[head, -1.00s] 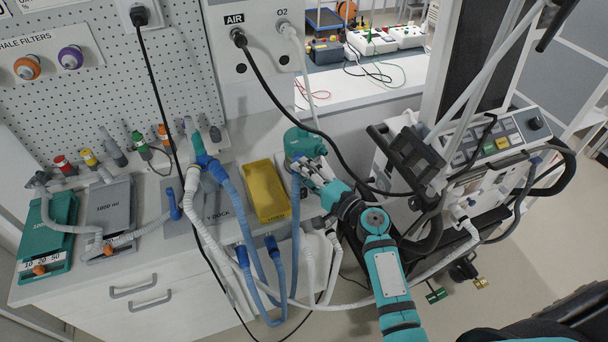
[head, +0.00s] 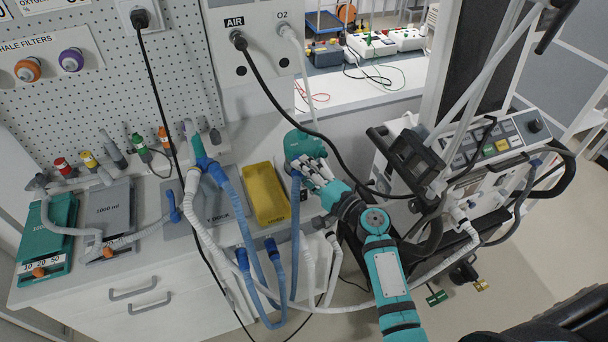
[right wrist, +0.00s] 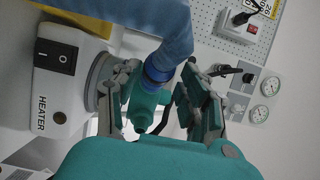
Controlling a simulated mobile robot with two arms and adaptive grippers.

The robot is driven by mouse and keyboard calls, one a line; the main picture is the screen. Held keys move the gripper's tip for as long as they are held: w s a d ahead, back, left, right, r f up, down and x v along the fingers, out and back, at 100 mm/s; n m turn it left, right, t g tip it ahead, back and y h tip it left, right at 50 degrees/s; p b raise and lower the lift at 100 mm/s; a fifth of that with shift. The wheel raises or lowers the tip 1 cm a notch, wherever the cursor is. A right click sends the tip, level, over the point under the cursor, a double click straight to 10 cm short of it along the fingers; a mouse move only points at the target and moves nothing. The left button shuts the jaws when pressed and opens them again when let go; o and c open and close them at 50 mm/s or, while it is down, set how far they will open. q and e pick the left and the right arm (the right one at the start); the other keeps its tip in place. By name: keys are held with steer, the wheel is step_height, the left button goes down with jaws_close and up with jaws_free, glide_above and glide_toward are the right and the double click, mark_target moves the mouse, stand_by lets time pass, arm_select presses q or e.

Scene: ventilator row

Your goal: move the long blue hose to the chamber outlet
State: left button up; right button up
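The long blue hose (head: 295,225) hangs from the teal humidifier chamber (head: 298,143) down past the counter front. In the right wrist view its darker blue cuff (right wrist: 158,77) meets a teal connector (right wrist: 146,105), apparently the chamber outlet. They look joined, though the exact seating is partly hidden. My right gripper (head: 312,178) is at the chamber. In the right wrist view its fingers (right wrist: 155,100) stand apart on both sides of the connector and cuff, with a gap visible at the right finger. My left gripper is not in view.
The heater (right wrist: 60,75) stands beside the chamber. A yellow tray (head: 283,202) lies left of it. Other blue and white hoses (head: 205,225) hang along the counter front. A black cable (head: 285,105) crosses near my right arm. The ventilator (head: 485,150) stands on the right.

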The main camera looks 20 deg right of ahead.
steer(key=shift+o, duration=0.9)
steer(key=shift+f, duration=0.2)
steer(key=shift+s, duration=0.1)
steer(key=v, duration=1.2)
steer(key=s+a+f+n+g+h+b, duration=0.1)
steer(key=s+f+g, duration=0.25)
steer(key=f, duration=0.75)
steer(key=s+a+f+n+g+h, duration=0.15)
steer(key=s+f, duration=0.25)
steer(key=f, duration=0.8)
steer(key=s+a+f+n+g+h+b, duration=0.1)
steer(key=s+f+n+g, duration=0.2)
steer(key=f, duration=0.8)
steer(key=s+d+f+n+g+h, duration=0.1)
steer(key=s+f+n+g, duration=0.1)
steer(key=s+f, duration=0.4)
steer(key=s+d+f+n+g+h, duration=0.1)
steer(key=s+f+n+g, duration=0.2)
steer(key=s, duration=1)
steer(key=s+d+f+n+g+h+b, duration=0.1)
steer(key=s+f+n, duration=0.4)
steer(key=s+f, duration=0.5)
steer(key=shift+s+g+h, duration=0.2)
steer(key=shift+g+h, duration=0.25)
steer(key=shift+g, duration=0.25)
